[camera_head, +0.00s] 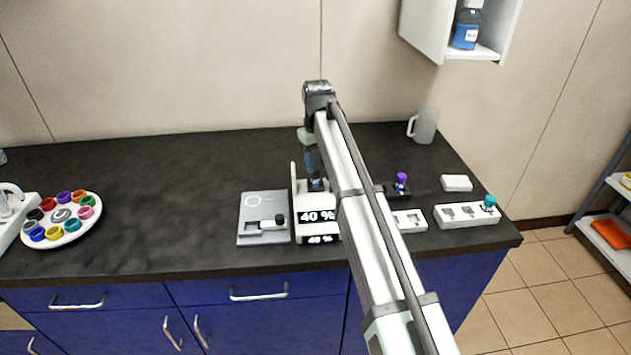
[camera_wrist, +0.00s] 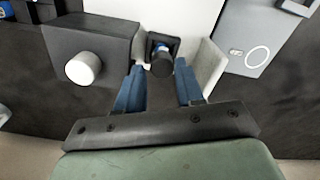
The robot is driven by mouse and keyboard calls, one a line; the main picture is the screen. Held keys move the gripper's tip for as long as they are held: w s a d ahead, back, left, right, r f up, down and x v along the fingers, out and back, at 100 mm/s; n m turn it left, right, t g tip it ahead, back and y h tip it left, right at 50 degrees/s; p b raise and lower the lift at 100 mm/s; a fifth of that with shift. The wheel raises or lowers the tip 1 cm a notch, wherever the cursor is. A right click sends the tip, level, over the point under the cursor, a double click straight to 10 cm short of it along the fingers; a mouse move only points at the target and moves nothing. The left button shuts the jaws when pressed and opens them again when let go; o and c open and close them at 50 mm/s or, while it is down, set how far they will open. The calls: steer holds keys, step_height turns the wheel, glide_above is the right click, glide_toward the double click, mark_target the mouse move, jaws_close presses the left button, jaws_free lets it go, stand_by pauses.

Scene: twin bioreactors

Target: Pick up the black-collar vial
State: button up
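The vial with a dark collar and cap (camera_wrist: 161,63) stands in a small black holder (camera_wrist: 173,42) in the wrist view, with a little blue and white showing at it. My gripper (camera_wrist: 160,68) is open, with one blue finger on each side of the vial. A gap shows between each finger and the vial, so it is not gripped. In the head view my gripper (camera_head: 314,182) points down behind the white display unit (camera_head: 315,227) reading 40 %. The vial is mostly hidden there by my fingers and the unit.
A grey plate device (camera_head: 262,205) sits left of the display unit. To the right are a purple-topped vial (camera_head: 401,180), a white rack (camera_head: 455,215) with a teal-topped vial (camera_head: 489,202), and a jug (camera_head: 424,127). A carousel (camera_head: 61,240) stands far left; the counter between is clear.

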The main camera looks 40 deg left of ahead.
mark_target(316, 170)
steer(key=shift+a+f, duration=0.15)
steer(key=shift+f, duration=1.15)
steer(key=shift+a+f, duration=0.1)
steer(key=shift+f, duration=1.2)
jaws_close()
steer(key=shift+r, duration=0.15)
